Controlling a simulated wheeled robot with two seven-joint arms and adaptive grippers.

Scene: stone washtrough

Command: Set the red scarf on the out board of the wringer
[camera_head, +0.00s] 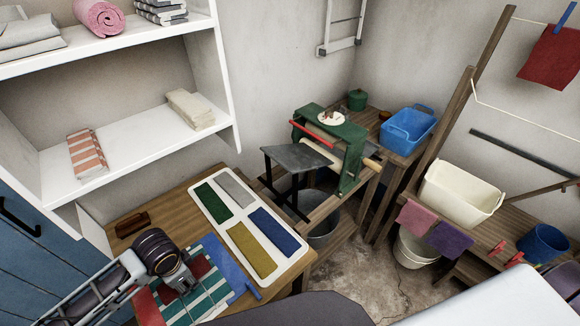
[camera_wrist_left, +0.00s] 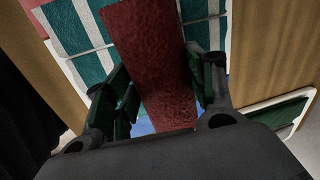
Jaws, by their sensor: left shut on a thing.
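The red scarf (camera_wrist_left: 150,40), a folded dark red strip, lies between the fingers of my left gripper (camera_wrist_left: 162,90) in the left wrist view. The gripper is shut on it, over a green-and-white checked cloth. In the head view my left gripper (camera_head: 184,284) is low at the left, above the near table; the arm and gripper partly hide the red scarf (camera_head: 198,266). The wringer (camera_head: 350,160), with a green frame and pale rollers, stands beyond the table. A grey board (camera_head: 296,157) juts from its left side; I cannot tell whether it is the out board.
A white tray (camera_head: 229,222) with folded green, grey, yellow and blue cloths lies between my gripper and the wringer. White shelves (camera_head: 125,150) rise at the left. A blue basin (camera_head: 408,130) and a cream tub (camera_head: 462,195) stand at the right.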

